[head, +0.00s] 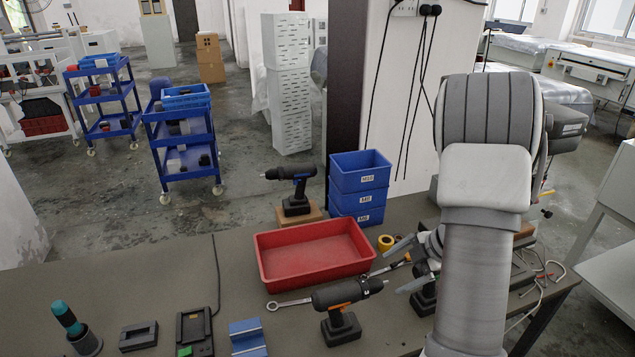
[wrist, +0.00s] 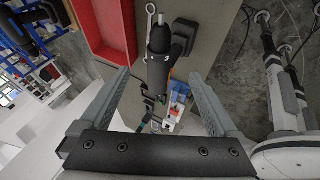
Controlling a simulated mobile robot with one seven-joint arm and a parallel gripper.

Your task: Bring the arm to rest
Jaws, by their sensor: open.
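My gripper (head: 402,266) is open above the right part of the workbench (head: 235,330), partly hidden by my arm in the head view. In the wrist view its two fingers (wrist: 163,85) are spread wide with nothing held between them. A black cordless drill (head: 345,298) stands upright on the bench, left of and below my gripper. A drill also shows beyond the fingertips in the wrist view (wrist: 160,45), apart from them. Another drill (head: 424,295) is partly hidden behind my arm.
A red tray (head: 312,283) lies behind the nearer drill, with a wrench (head: 289,304) beside it. Stacked blue bins (head: 360,185) and a drill on a block (head: 296,190) stand at the back edge. A charger (head: 194,332) and blue block (head: 247,337) lie at the front.

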